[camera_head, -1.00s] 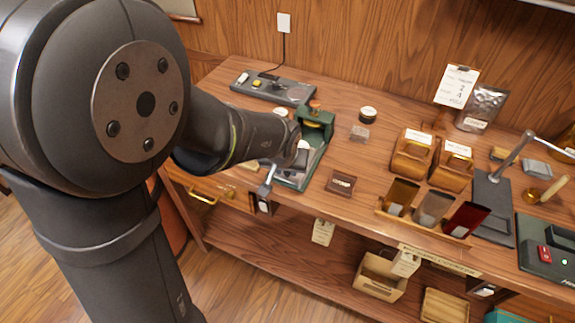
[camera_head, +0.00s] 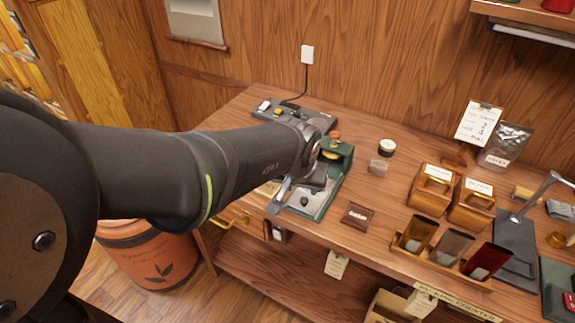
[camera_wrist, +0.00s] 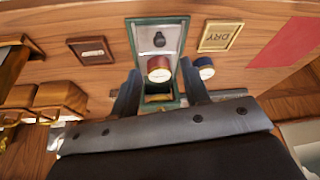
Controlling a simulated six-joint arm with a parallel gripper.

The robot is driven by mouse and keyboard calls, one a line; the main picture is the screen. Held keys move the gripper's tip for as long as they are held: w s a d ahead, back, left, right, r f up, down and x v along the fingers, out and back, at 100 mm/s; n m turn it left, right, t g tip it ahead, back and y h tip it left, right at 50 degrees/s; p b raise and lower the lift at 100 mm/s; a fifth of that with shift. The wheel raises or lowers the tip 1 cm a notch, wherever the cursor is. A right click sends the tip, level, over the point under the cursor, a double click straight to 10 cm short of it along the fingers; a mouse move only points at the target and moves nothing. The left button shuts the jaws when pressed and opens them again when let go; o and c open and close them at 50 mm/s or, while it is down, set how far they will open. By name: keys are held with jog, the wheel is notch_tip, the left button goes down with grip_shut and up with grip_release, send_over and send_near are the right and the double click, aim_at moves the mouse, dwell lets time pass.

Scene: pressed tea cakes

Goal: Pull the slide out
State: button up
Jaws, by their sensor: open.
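The green press (camera_head: 340,152) stands near the table's front edge, its green-rimmed bed running forward. The grey slide (camera_head: 318,199) lies in this bed with a dark knob (camera_head: 304,201) on it. In the head view my gripper (camera_head: 298,187) is over the bed, close to the knob. Whether any finger touches is unclear.
A dark plaque (camera_head: 357,217) lies right of the press. The "DRY" plaque (camera_wrist: 220,36) and a blue-topped jar (camera_wrist: 204,68) are on its other side. A grey device (camera_head: 265,113) sits behind. Wooden boxes (camera_head: 432,190) and canisters stand farther right. Floor is open in front.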

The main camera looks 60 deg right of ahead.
aim_at(303, 200)
jog(key=v, duration=0.8)
jog(key=shift+a+r, duration=0.1)
jog(key=x, duration=1.7)
jog(key=shift+d, duration=0.25)
